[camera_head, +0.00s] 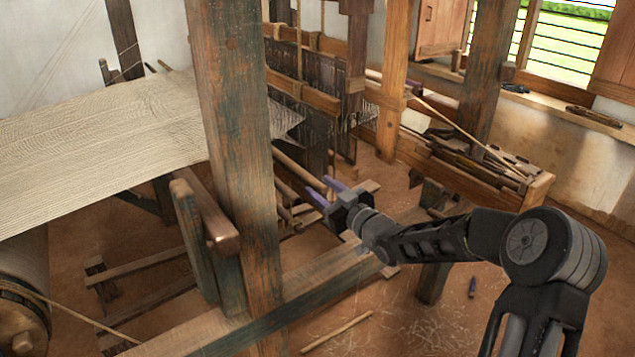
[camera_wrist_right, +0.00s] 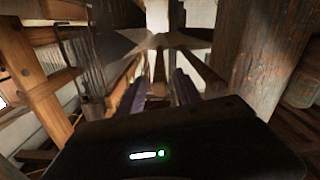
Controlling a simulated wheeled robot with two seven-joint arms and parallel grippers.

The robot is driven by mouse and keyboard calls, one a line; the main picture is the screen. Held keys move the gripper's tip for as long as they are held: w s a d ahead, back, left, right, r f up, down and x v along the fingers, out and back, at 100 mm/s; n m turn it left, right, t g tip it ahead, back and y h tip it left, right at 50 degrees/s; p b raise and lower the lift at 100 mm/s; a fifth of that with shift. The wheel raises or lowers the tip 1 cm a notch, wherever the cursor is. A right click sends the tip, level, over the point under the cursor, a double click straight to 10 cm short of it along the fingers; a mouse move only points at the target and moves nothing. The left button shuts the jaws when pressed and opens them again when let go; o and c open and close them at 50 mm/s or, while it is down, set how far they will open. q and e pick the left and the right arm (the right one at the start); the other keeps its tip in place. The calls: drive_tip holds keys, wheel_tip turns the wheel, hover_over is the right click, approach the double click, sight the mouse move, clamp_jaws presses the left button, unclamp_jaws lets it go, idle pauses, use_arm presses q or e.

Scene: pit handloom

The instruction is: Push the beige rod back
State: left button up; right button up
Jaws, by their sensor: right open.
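My right gripper (camera_head: 322,188) reaches in from the right with its two purple fingers apart. The fingers point toward the loom, and nothing shows clearly held between them. A beige rod (camera_head: 297,165) slants down through the loom frame, its near end close to the fingertips. I cannot tell whether they touch. In the right wrist view the open fingers (camera_wrist_right: 158,80) point at a shadowed area with several narrow bars; I cannot tell which is the rod. My left gripper is not in view.
A thick worn post (camera_head: 237,150) stands left of my gripper. A low beam (camera_head: 300,290) runs below it. The pale cloth (camera_head: 100,135) stretches at left. A wooden box of sticks (camera_head: 480,165) sits at right. A loose stick (camera_head: 337,333) lies on the open floor.

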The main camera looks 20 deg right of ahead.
drive_tip(key=shift+x, duration=1.15)
clamp_jaws()
idle(0.6)
